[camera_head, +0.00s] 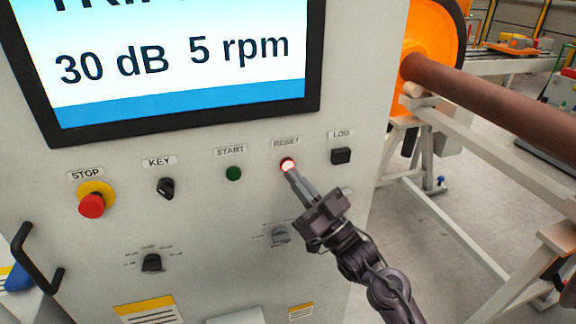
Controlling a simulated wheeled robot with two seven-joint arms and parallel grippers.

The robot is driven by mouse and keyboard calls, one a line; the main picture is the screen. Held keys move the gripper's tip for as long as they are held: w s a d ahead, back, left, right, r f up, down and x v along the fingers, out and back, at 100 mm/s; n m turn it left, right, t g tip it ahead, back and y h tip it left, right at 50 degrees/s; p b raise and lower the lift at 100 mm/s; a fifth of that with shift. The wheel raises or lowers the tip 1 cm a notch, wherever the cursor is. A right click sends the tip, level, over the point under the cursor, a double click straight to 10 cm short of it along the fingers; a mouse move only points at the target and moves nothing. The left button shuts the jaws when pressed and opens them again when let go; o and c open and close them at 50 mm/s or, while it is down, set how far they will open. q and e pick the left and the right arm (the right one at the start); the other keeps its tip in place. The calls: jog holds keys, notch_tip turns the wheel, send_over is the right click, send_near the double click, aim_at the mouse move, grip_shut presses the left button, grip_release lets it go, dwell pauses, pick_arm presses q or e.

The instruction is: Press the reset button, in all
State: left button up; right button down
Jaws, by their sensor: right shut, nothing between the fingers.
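The reset button (287,163) glows red-white on the upright panel under the RESET label (286,142). My right gripper (291,172) comes in from the lower right, its fingers closed together with nothing between them. Its tips are at the lower edge of the button and overlap it in the picture; I cannot tell whether they touch it. The tips partly cover the button's lower side. My left gripper is not in view.
The panel (213,270) also carries a red stop button (92,204), a key switch (166,188), a green start button (233,173) and a black LOG button (341,155). A screen (180,60) reads "30 dB 5 rpm". A brown shaft (490,95) lies at right.

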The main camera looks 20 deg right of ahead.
jog(key=shift+w, duration=0.2)
dwell(0.5)
jog(key=shift+w, duration=0.25)
jog(key=shift+w, duration=0.4)
dwell(0.6)
jog(key=shift+s, duration=0.85)
jog(key=s+p, duration=0.1)
jog(key=s, duration=0.4)
jog(key=shift+d+p, duration=0.1)
jog(key=shift+p, duration=0.25)
